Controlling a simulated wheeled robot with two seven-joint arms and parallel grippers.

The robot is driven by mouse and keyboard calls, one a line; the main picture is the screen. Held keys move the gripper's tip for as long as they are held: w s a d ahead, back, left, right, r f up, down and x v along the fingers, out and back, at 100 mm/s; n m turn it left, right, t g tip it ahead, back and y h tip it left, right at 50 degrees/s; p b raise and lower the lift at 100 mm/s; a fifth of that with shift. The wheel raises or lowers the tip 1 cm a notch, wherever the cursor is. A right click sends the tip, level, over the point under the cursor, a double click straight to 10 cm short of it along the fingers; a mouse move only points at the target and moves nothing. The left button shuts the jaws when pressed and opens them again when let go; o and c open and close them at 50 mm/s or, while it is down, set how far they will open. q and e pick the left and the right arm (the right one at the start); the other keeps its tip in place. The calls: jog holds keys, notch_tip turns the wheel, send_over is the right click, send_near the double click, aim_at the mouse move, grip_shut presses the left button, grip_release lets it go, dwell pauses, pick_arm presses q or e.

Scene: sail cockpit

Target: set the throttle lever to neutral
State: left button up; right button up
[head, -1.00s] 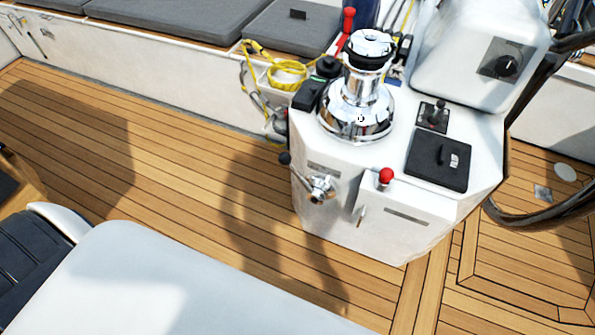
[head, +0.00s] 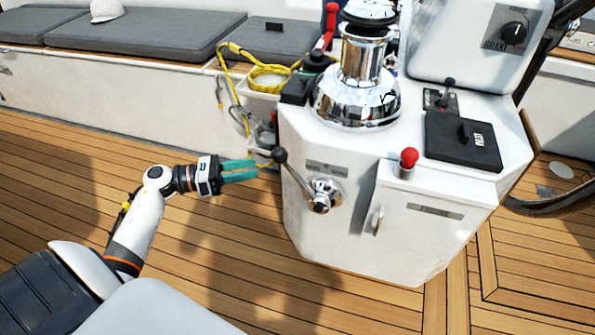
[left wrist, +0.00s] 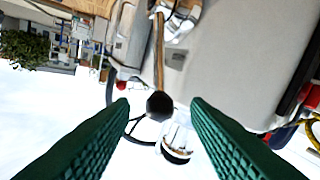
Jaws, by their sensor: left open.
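The throttle lever is a metal rod with a black ball knob (head: 279,156), mounted on a chrome hub (head: 322,195) on the side of the white console. It leans up and to the left from the hub in the head view. My left gripper (head: 257,170) is open, its green fingers pointing at the knob from the left. In the left wrist view the knob (left wrist: 160,105) shows in the gap between the two open fingers (left wrist: 157,115), with the rod running up to the hub. I cannot tell whether any finger touches it. My right gripper is out of view.
A red-knobbed lever (head: 408,158) stands to the right on the white console (head: 300,235). A chrome winch (head: 357,90), a black hatch (head: 463,142) and a small joystick (head: 447,95) are on top. Yellow rope (head: 265,75) hangs behind. The wooden deck (head: 215,240) is clear.

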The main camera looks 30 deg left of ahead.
aim_at(293, 167)
pick_arm(q)
jog(key=x, duration=1.2)
jog(key=shift+s, duration=0.1)
jog(key=c, duration=0.8)
jog(key=shift+r, duration=0.1)
grip_shut()
